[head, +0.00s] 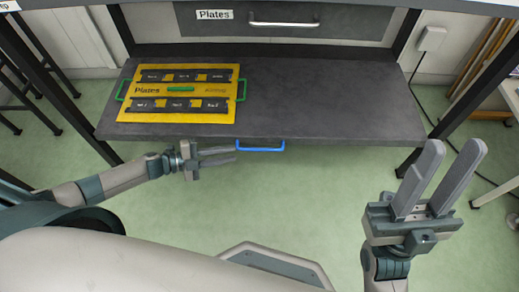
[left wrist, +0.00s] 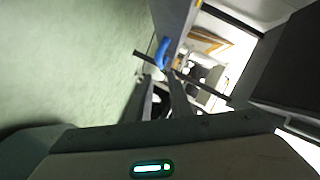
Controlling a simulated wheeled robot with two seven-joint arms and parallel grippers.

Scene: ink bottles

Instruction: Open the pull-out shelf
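The pull-out shelf (head: 320,100) is a dark grey board below the drawer front, with a blue handle (head: 260,149) at the middle of its front edge. My left gripper (head: 235,154) is open just left of the handle, its fingers pointing at it. In the left wrist view, the blue handle (left wrist: 162,52) lies just beyond the two parted fingertips (left wrist: 160,76), with nothing visible between them. My right gripper (head: 453,146) is open and empty at the right, away from the shelf, fingers pointing up in the picture.
A yellow "Plates" tray (head: 180,116) with green handles and several dark labelled blocks lies on the shelf's left half; the right half is bare. Above is a grey drawer (head: 360,20) with a silver handle. Table legs flank the shelf. Green floor in front is clear.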

